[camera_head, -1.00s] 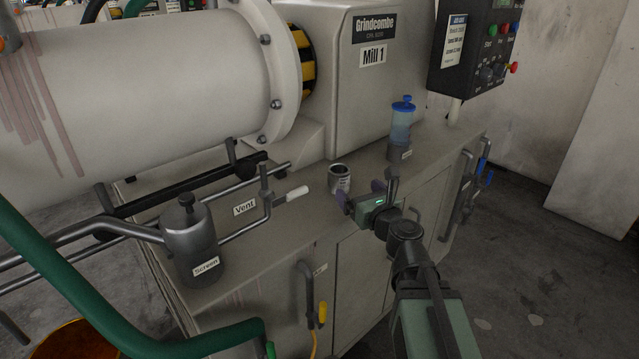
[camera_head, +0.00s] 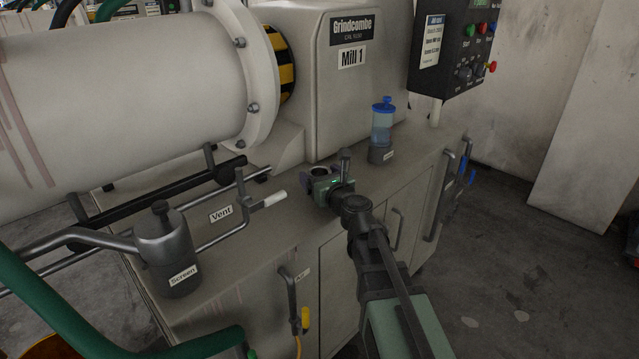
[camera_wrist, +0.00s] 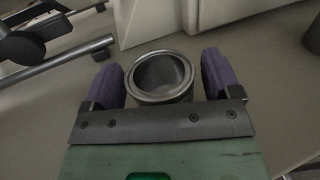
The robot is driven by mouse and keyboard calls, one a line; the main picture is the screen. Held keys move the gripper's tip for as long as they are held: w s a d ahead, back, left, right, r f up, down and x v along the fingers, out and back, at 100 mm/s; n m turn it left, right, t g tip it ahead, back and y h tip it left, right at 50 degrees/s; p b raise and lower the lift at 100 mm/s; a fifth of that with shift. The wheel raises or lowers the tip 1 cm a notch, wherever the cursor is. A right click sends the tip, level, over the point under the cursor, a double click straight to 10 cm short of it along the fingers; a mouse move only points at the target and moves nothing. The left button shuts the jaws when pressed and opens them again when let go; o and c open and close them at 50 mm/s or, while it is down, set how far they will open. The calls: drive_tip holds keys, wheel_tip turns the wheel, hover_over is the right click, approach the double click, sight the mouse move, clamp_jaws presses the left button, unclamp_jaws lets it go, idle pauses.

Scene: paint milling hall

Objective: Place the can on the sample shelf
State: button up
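The can (camera_wrist: 160,77) is a small open metal can standing upright on the mill's worktop. In the wrist view it sits between the two purple finger pads of my gripper (camera_wrist: 163,82), with a visible gap on each side, so the fingers are open around it. In the head view my gripper (camera_head: 319,180) is at the can (camera_head: 319,171), which is partly hidden behind it with its dark rim showing. The sample shelf cannot be made out in these frames.
A vent pipe with a white handle (camera_head: 274,198) lies left of the can. A screen canister (camera_head: 172,255) stands further left. A blue-lidded bottle (camera_head: 382,125) stands to the right. The mill housing (camera_head: 345,95) rises behind; a control box (camera_head: 452,52) hangs at upper right.

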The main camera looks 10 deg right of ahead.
drive_tip(key=c, duration=0.8)
wheel_tip(320, 180, up, 24)
drive_tip(key=p, duration=2.3)
drive_tip(key=shift+f+p, duration=0.1)
drive_tip(key=shift+p, duration=0.3)
drive_tip(key=shift+c, duration=0.2)
drive_tip(key=shift+a, duration=0.1)
